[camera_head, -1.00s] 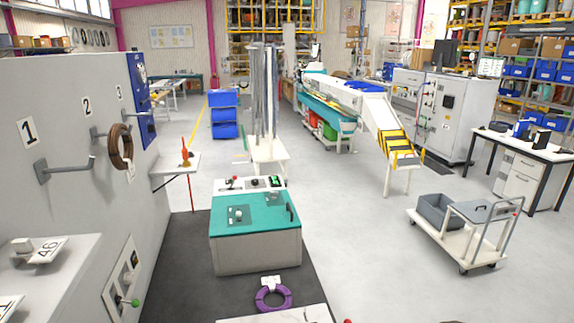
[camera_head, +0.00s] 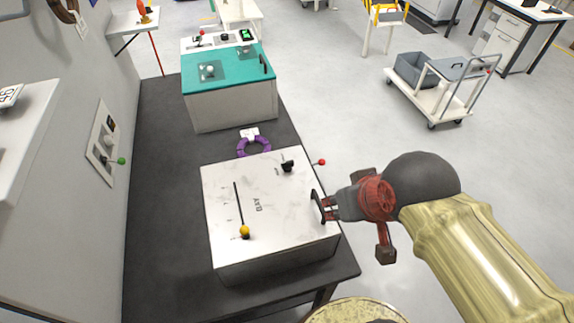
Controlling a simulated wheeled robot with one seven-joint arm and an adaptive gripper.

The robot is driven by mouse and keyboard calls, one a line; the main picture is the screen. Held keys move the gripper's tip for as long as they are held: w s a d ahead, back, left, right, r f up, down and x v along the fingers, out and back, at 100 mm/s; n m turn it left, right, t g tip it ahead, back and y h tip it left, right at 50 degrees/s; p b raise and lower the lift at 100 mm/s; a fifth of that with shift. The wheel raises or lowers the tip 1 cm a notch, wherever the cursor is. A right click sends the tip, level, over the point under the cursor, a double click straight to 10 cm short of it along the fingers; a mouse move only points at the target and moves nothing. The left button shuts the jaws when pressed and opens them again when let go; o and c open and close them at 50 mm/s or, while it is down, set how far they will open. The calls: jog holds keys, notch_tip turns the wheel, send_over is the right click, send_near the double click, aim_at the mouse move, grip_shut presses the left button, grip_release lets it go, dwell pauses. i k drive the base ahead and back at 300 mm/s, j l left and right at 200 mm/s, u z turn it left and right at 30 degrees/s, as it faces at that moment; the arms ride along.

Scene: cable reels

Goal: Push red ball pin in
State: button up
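The red ball pin (camera_head: 322,162) sticks out from the right side of a white box marked DRY (camera_head: 285,221), near its back right corner. Its red ball end stands clear of the box wall, and nothing touches it. My gripper (camera_head: 331,207) is at the box's right edge, beside a black handle (camera_head: 318,207), nearer the camera than the pin. The fingers are small and dark here. I cannot tell whether they are shut on the handle or only next to it.
The box top has a yellow-knobbed slot lever (camera_head: 244,231) and a black knob (camera_head: 287,166). A purple ring (camera_head: 254,147) lies behind. A teal-topped cabinet (camera_head: 220,69) stands farther back. A green ball pin (camera_head: 121,161) is on the left wall panel. Floor to the right is open up to a cart (camera_head: 430,102).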

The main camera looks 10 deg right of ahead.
aim_at(321, 163)
jog(key=l+u, duration=0.45)
jog(key=k+l+u, duration=0.15)
jog(key=l+u, duration=0.3)
jog(key=k+l, duration=0.1)
jog(key=l, duration=0.2)
jog(key=k+l+u, duration=0.1)
jog(key=l, duration=0.25)
jog(key=k+l, duration=0.2)
jog(key=k+l+u, duration=0.1)
jog(key=l, duration=0.3)
